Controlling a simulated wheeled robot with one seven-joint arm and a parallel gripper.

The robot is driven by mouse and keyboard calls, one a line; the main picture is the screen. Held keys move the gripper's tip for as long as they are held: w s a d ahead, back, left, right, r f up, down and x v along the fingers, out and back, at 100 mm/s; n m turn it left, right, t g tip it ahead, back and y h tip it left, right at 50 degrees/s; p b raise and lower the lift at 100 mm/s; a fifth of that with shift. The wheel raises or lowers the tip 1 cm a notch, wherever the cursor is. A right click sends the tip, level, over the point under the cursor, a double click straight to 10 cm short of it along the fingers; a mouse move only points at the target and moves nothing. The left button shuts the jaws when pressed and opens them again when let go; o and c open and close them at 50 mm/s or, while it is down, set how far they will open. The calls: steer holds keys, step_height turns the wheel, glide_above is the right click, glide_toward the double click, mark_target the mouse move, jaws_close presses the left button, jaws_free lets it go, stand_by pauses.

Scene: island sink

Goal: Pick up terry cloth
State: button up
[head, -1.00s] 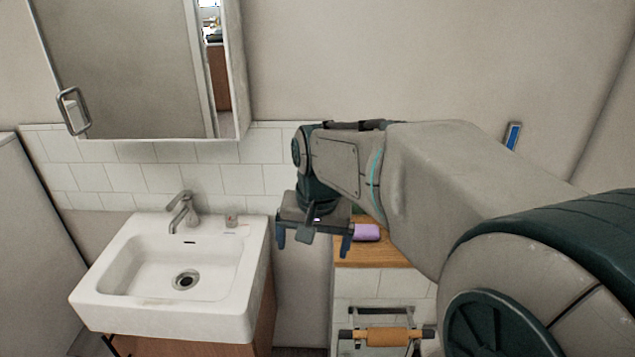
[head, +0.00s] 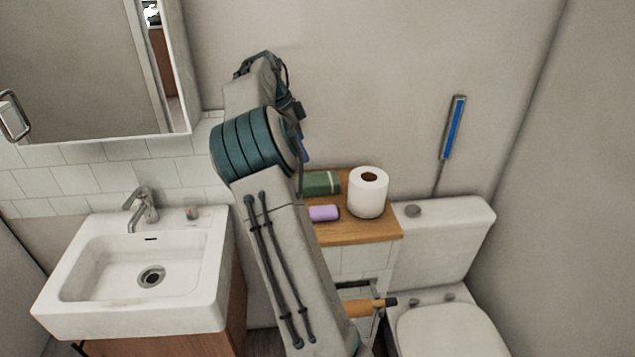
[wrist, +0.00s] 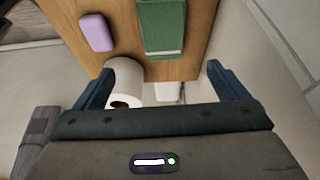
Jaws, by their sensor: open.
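A green folded cloth with a pale stripe, which looks like the terry cloth (head: 320,183), lies on a wooden shelf top (head: 370,235), against the wall. It also shows in the wrist view (wrist: 162,28), at the top centre beyond the fingertips. My gripper (wrist: 160,68) is open, its two blue fingers spread wide. The cloth is not between the fingers. In the head view my arm hides most of the gripper and may cover the cloth's left end.
A purple block (head: 324,213) lies in front of the cloth. A white paper roll (head: 368,193) stands to its right; in the wrist view it (wrist: 125,82) shows near the left finger. A toilet (head: 445,235) is right, a sink (head: 145,270) left.

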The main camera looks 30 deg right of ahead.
glide_above(317, 179)
steer(key=a, duration=0.1)
steer(key=f, duration=0.7)
steer(key=shift+w+a+f, duration=0.15)
steer(key=shift+w+f, duration=0.1)
steer(key=shift+f, duration=0.15)
steer(key=shift+w+p+x, duration=0.2)
steer(key=shift+p+x, duration=0.75)
steer(key=shift+x, duration=1.7)
steer(key=shift+a+f, duration=0.1)
steer(key=shift+a, duration=0.05)
steer(key=c, duration=1.1)
